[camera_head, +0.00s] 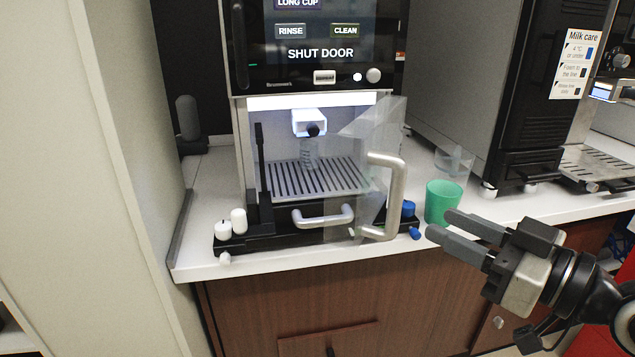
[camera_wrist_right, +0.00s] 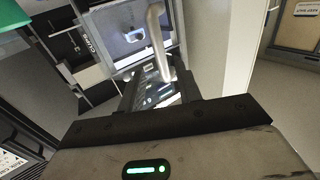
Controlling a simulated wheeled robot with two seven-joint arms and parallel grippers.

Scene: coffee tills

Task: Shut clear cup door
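The clear door (camera_head: 372,125) of the coffee machine stands ajar, swung out towards me. Its pale, bent upright handle (camera_head: 396,195) is at the door's front edge. Behind it, a clear cup (camera_head: 309,157) appears under the spout (camera_head: 309,122). My right gripper (camera_head: 440,223) is open and empty, to the right of the handle and apart from it, with its fingers pointing left. In the right wrist view, a pale handle (camera_wrist_right: 157,42) shows beyond the gap between the fingertips (camera_wrist_right: 160,82). My left gripper is not in view.
A second machine (camera_head: 500,85) stands at right. A low tray handle (camera_head: 322,217) and white knobs (camera_head: 238,220) line the machine's front. The screen reads "SHUT DOOR".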

